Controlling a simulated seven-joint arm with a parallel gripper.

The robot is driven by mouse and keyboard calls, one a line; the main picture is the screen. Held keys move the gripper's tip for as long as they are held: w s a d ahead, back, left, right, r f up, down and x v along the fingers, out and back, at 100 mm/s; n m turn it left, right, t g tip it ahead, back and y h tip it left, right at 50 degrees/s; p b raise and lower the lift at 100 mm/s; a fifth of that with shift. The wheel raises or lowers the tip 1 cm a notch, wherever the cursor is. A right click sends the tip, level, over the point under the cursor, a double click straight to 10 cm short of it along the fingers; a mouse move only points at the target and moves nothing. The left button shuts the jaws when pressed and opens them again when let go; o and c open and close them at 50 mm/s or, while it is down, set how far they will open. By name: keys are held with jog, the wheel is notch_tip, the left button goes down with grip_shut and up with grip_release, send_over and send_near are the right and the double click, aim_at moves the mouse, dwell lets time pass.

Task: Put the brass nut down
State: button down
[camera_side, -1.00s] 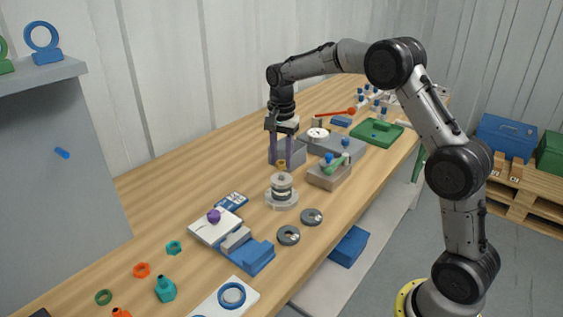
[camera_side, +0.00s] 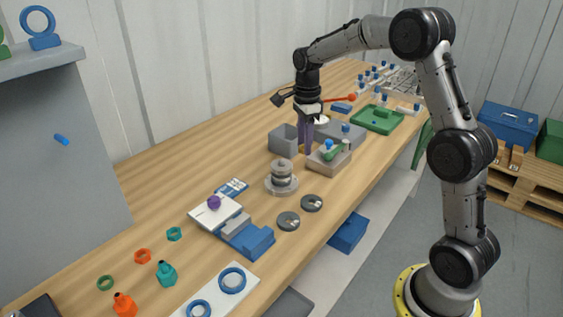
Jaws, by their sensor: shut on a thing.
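My gripper (camera_side: 305,148) points down over the middle of the bench. Its pale purple fingers are shut on the brass nut (camera_side: 303,150), a small yellow-brown patch at the fingertips. The fingers partly hide the nut. The gripper is just right of an open grey box (camera_side: 282,139) and behind a grey-beige block (camera_side: 328,159). I cannot tell whether the nut touches the bench.
A grey tray (camera_side: 347,134) and a green tray (camera_side: 377,120) lie behind to the right. Two dark discs (camera_side: 288,221) lie nearer. The left bench is mostly clear.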

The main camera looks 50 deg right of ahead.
jog(key=w+d+f, duration=0.1)
jog(key=w+f, duration=0.1)
jog(key=w, duration=0.1)
jog(key=w+d+f, duration=0.1)
jog(key=w+f, duration=0.2)
jog(key=w+d+f, duration=0.1)
jog(key=w+f, duration=0.1)
jog(key=w, duration=0.1)
jog(key=shift+w+f, duration=0.2)
jog(key=shift+w+d+f, duration=0.15)
jog(key=shift+w+f, duration=0.35)
jog(key=shift+f, duration=1.65)
jog(key=shift+f, duration=0.1)
jog(key=c, duration=0.5)
grip_release()
